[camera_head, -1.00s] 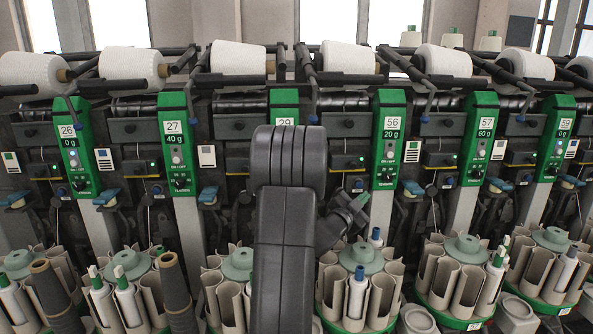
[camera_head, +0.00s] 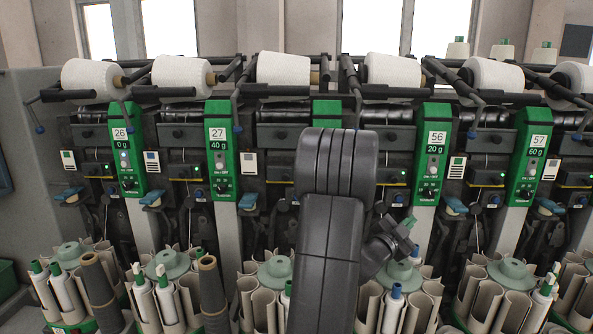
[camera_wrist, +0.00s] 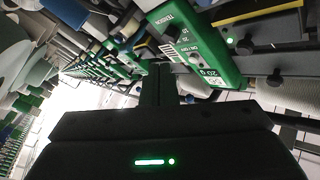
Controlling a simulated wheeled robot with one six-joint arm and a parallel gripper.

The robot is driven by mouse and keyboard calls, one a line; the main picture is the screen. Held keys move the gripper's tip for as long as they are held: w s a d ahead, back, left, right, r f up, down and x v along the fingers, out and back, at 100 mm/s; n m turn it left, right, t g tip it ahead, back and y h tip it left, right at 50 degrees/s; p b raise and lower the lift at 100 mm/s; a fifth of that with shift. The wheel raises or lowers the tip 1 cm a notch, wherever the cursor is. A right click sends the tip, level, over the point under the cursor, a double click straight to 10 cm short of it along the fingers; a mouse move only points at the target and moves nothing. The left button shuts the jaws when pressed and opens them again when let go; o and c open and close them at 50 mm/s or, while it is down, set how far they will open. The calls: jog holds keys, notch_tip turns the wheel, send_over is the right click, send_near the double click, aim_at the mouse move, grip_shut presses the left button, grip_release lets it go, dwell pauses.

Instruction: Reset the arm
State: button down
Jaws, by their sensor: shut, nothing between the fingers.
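My arm rises as a dark column in the middle of the head view and hides part of the winder behind it. My gripper (camera_wrist: 160,82) shows in the wrist view as a dark body with a lit green bar and short fingers held together, with nothing between them. In the head view its dark end (camera_head: 388,243) sticks out to the right of my arm, in front of the machine and above the bobbin magazines. The green panel marked 56, 20 g (camera_head: 432,150) stands behind and above it. That panel also shows large and tilted in the wrist view (camera_wrist: 190,40).
The cone winder runs across the head view with white yarn cones (camera_head: 283,75) on top. More green panels (camera_head: 222,155) line it. Round magazines (camera_head: 170,265) with bobbins stand low in front, close to my arm. A grey end housing (camera_head: 35,120) is at left.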

dwell(0.3)
jog(key=w, duration=0.5)
jog(key=shift+w+f, duration=0.2)
jog(key=shift+w, duration=0.1)
